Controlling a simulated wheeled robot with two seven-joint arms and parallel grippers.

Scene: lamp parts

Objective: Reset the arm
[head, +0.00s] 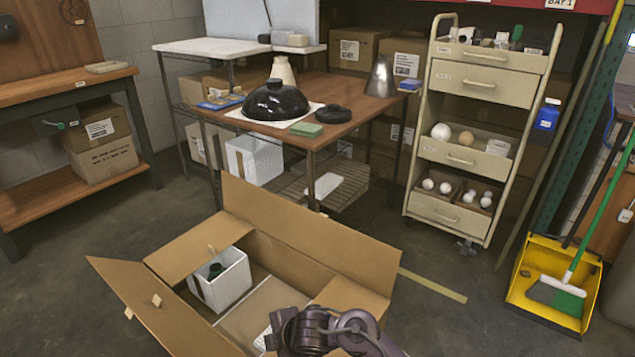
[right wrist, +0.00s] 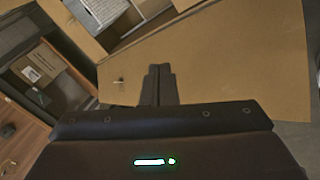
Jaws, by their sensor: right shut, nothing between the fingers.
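My right arm comes in at the bottom centre of the head view, above the near right side of an open cardboard box (head: 290,240). Its fingertips are not clear there. In the right wrist view my right gripper (right wrist: 159,72) is shut and empty, its two fingers together. Brown cardboard of the box (right wrist: 235,65) lies beyond them. Inside the box a white foam block (head: 220,280) with a dark round part in it stands at the left. My left gripper is not in view.
A wooden table (head: 345,95) behind the box holds a black dome shade (head: 275,102), a black disc and a grey cone. A beige drawer cart (head: 480,120) stands right of it. A yellow dustpan (head: 545,285) and broom are at far right.

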